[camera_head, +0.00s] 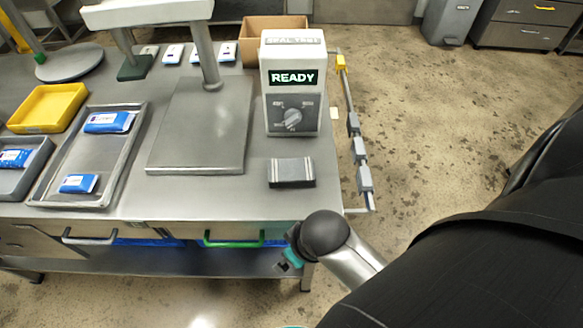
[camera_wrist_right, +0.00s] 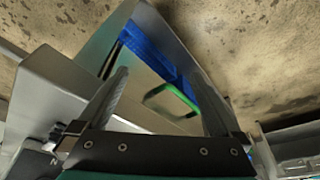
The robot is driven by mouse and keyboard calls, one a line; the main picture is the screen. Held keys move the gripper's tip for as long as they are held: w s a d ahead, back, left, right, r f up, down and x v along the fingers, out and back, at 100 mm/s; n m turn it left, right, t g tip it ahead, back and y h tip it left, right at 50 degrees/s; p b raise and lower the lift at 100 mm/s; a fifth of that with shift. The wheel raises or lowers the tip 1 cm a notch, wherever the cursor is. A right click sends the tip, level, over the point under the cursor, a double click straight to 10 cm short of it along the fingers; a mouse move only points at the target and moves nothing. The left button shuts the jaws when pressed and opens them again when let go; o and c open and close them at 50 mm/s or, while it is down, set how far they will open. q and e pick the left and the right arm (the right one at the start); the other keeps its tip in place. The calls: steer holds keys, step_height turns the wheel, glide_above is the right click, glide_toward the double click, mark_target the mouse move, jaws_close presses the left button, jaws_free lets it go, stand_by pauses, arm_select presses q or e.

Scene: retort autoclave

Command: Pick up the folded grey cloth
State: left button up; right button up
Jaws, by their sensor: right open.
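The folded grey cloth (camera_head: 291,173) lies flat on the steel table, near its front right corner, just in front of the sealing machine. It is dark grey with lighter bands along its edge. My right gripper (camera_head: 284,264) is below and in front of the table's front edge in the head view, apart from the cloth and partly hidden by my wrist. In the right wrist view its two fingers (camera_wrist_right: 165,88) stand wide apart with nothing between them. I cannot make out the cloth in that view. My left gripper is not in view.
A machine reading READY (camera_head: 291,100) stands behind the cloth. A rail with grey clips (camera_head: 358,150) runs along the table's right side. A green drawer handle (camera_head: 234,240) sticks out near my right gripper. A tray (camera_head: 107,165) with blue packs lies left. Table (camera_head: 215,205) beside the cloth is bare.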

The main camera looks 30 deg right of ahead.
steer(key=w+a+r+n+y, duration=0.2)
steer(key=w+a+r+n, duration=0.1)
steer(key=w+r+n, duration=0.55)
steer(key=w+d+r+n+g+h, duration=0.1)
steer(key=w+d+r+g+h, duration=0.35)
steer(key=d+r, duration=0.85)
steer(key=t+y+b, duration=0.1)
steer(key=y+b, duration=0.1)
glide_above(295, 169)
steer(key=f, duration=0.9)
steer(key=shift+d+f, duration=0.25)
steer(key=shift+d, duration=0.1)
steer(key=f, duration=0.3)
steer(key=f+b, duration=0.1)
steer(key=shift+a+f, duration=0.3)
steer(key=shift+a, duration=0.05)
steer(key=shift+f, duration=0.4)
steer(key=shift+c, duration=0.2)
